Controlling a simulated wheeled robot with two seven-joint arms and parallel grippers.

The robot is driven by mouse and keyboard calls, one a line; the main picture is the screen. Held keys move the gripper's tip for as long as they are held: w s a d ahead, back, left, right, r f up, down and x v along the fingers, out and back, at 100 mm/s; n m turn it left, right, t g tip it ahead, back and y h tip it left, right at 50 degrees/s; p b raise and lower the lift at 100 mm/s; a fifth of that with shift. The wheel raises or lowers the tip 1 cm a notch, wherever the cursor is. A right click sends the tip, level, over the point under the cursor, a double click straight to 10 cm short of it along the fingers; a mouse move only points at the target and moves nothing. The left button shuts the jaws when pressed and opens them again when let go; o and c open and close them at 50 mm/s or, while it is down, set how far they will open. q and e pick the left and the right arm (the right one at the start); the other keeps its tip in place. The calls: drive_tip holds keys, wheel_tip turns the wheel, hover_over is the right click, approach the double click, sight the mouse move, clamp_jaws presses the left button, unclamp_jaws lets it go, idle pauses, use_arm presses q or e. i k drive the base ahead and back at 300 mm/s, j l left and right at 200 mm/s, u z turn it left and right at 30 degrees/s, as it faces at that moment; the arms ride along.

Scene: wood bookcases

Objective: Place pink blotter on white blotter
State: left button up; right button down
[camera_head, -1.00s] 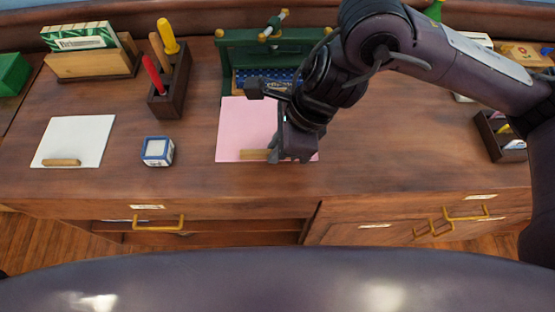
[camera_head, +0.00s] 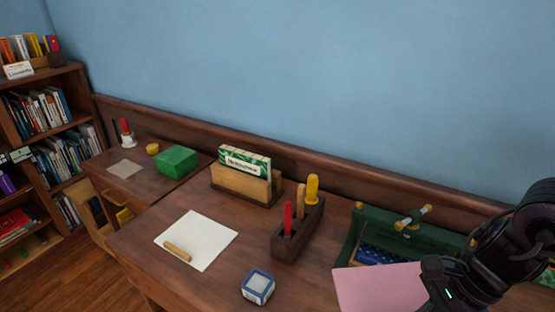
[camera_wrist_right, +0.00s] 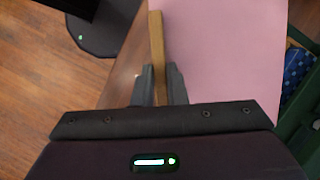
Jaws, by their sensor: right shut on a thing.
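The white blotter (camera_head: 205,238) lies flat on the wooden desk, left of centre in the head view, with a small wooden strip (camera_head: 177,252) along its near left edge. The pink blotter (camera_head: 375,288) is at the lower right, partly cut off by the frame. It also shows in the right wrist view (camera_wrist_right: 222,55). My right gripper (camera_wrist_right: 158,78) is shut on the pink blotter's wooden strip (camera_wrist_right: 156,40). How far the blotter is above the desk is hard to tell. In the head view its fingertips are hidden. My left gripper is not in view.
A blue and white cube (camera_head: 258,287) and a dark pen holder (camera_head: 298,235) stand between the blotters. A wooden card box (camera_head: 243,183) stands behind the white blotter. A green stand (camera_head: 385,232) is behind the pink one. A green box (camera_head: 177,160) sits farther left.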

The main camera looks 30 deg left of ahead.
sight(199, 235)
drive_tip(key=k+j, duration=0.1)
drive_tip(key=j, duration=0.3)
drive_tip(key=k+j, duration=0.15)
drive_tip(key=j, duration=0.2)
drive_tip(key=k+j+z, duration=0.1)
drive_tip(key=j, duration=0.3)
drive_tip(key=k+j, duration=0.15)
drive_tip(key=j, duration=0.25)
drive_tip(key=k+j+z, duration=0.1)
drive_tip(key=j, duration=0.25)
drive_tip(key=j+z, duration=0.3)
drive_tip(key=j, duration=2.5)
